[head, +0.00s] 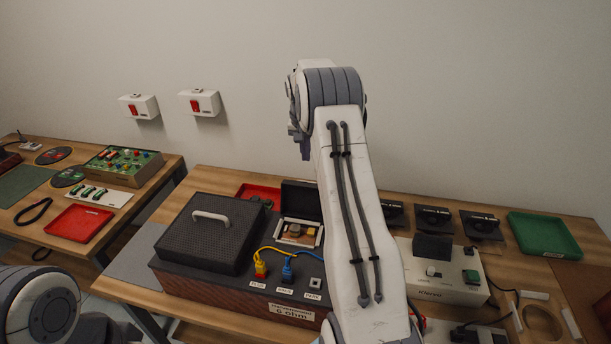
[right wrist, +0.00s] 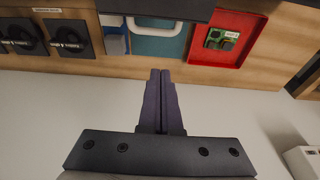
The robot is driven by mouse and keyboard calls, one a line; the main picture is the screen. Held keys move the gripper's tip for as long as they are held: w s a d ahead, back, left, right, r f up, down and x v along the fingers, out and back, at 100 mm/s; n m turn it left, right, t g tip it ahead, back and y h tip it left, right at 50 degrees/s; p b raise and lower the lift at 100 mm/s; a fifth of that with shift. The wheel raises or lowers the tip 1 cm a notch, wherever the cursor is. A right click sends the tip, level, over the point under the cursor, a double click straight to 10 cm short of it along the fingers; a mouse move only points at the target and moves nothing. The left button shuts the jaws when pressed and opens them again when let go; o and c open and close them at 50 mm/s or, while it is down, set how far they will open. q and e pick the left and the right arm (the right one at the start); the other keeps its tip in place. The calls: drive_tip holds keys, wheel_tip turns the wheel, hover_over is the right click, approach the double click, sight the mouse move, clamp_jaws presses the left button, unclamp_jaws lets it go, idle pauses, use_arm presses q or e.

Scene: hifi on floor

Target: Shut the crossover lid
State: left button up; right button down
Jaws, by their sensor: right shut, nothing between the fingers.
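The crossover lid (head: 302,200) is a dark panel standing open at the back edge of the crossover compartment (head: 298,233) in the loudspeaker box (head: 185,279). Components show inside the compartment. My right gripper (head: 306,151) is above and behind the lid, apart from it, with its fingers pointing down. In the right wrist view its purple fingers (right wrist: 161,103) are shut and empty, and a dark panel at the top edge (right wrist: 155,8) looks like the lid. My left gripper is out of view; only part of my left arm shows at lower left.
A black grille panel with a white handle (head: 208,232) lies on the box's left part. Yellow and blue plugs (head: 287,272) with cables stand in front of the compartment. A red tray (head: 258,192) lies behind, and a white tester (head: 440,278) stands to the right. The wall is close behind.

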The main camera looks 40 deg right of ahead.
sight(306, 198)
wheel_tip(306, 198, down, 8)
drive_tip(key=p, duration=0.5)
drive_tip(key=shift+s+a+p, duration=0.3)
drive_tip(key=shift+s+p, duration=0.1)
drive_tip(key=shift+s, duration=0.05)
